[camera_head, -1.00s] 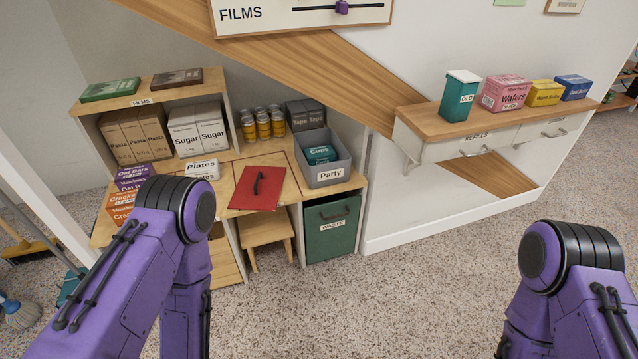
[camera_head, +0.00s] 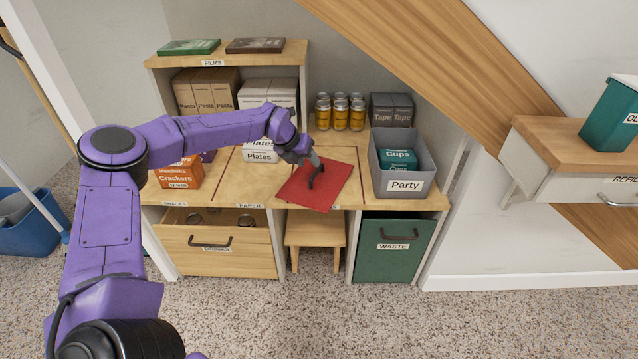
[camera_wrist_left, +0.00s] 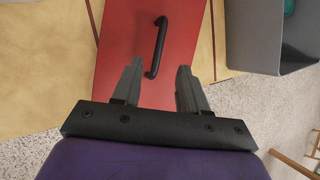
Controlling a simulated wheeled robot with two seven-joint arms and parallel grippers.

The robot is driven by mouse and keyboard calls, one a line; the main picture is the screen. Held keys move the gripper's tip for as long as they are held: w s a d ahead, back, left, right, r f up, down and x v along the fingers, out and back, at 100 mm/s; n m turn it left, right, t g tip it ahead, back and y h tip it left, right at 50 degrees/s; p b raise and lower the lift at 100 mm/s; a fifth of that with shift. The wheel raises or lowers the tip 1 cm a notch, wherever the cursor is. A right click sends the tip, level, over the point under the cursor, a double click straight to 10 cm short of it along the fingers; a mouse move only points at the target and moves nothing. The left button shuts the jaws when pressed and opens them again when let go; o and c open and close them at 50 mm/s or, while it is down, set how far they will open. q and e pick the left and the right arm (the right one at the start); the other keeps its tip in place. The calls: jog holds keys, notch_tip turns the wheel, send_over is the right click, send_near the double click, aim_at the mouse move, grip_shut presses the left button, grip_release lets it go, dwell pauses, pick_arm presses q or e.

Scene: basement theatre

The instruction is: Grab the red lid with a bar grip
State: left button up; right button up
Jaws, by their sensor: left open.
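The red lid (camera_head: 332,186) is a flat red panel lying on the wooden counter, with its front corner past the counter's front edge. A black bar handle (camera_head: 317,172) stands on it. My left gripper (camera_head: 311,161) is over the lid, close to the handle. In the left wrist view the lid (camera_wrist_left: 185,40) runs up the picture. The handle (camera_wrist_left: 157,48) lies ahead of and between the two fingers of the left gripper (camera_wrist_left: 160,82), which are apart and empty. I cannot tell whether a finger touches the lid. My right gripper is not in view.
A grey Party bin (camera_head: 430,165) stands right of the lid, and Plates boxes (camera_head: 259,156) stand left of it. Jars (camera_head: 340,112) and Tape boxes (camera_head: 391,111) are behind. A stool (camera_head: 315,230) and the green Waste bin (camera_head: 392,262) are below. A sloping wooden beam (camera_head: 440,60) hangs at upper right.

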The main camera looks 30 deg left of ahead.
aim_at(315, 169)
pick_arm(q)
jog(key=b+x, duration=0.1)
jog(key=x, duration=0.6)
jog(key=shift+a+b, duration=0.15)
jog(key=shift+b, duration=0.2)
grip_shut()
